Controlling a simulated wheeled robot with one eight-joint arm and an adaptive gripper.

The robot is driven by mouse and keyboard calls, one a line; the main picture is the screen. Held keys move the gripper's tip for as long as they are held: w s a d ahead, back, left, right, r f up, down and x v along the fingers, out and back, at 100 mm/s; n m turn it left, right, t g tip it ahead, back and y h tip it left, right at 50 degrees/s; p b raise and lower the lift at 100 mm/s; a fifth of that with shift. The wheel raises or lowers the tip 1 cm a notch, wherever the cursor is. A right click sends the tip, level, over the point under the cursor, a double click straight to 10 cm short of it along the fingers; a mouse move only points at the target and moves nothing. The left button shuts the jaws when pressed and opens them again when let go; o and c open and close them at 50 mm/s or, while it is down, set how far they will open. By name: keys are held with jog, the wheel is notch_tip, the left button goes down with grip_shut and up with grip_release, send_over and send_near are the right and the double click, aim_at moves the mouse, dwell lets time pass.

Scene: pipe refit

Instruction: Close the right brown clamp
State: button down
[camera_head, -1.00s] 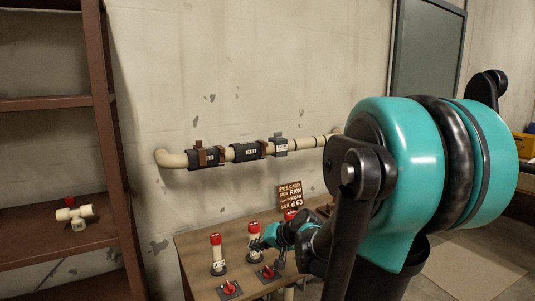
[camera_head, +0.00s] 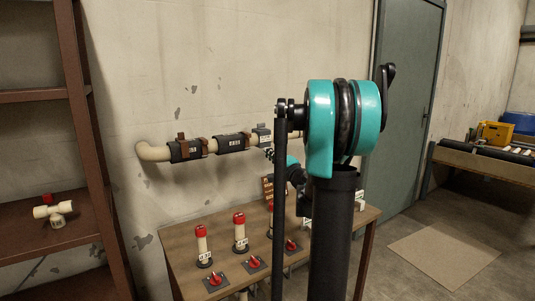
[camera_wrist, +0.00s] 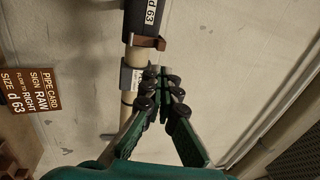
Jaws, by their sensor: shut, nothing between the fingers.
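The right brown clamp (camera_head: 246,138) sits at the right end of the right black sleeve on the wall pipe. In the wrist view the brown clamp (camera_wrist: 148,42) crosses the pipe below the sleeve, with a tab sticking out to the right. I cannot tell how far it is open. The left brown clamp (camera_head: 181,138) is on the left sleeve. My gripper (camera_wrist: 161,84) is shut and empty, its tips beside the grey block (camera_wrist: 132,80) on the pipe, apart from the clamp. In the head view my arm partly hides the gripper.
A wooden table (camera_head: 176,247) below the pipe holds red-capped posts (camera_head: 240,232) and red switches (camera_head: 255,262). A pipe card (camera_wrist: 28,90) shows on the left in the wrist view.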

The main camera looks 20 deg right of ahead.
send_near(250, 134)
jog(key=w, duration=0.1)
jog(key=w+a, duration=0.1)
jog(key=w, duration=0.1)
jog(key=w+a, duration=0.1)
jog(key=w, duration=0.1)
jog(key=shift+w+f, duration=0.1)
jog(key=shift+w+a+r, duration=0.2)
jog(key=shift+w+r, duration=0.45)
jog(key=shift+r, duration=0.1)
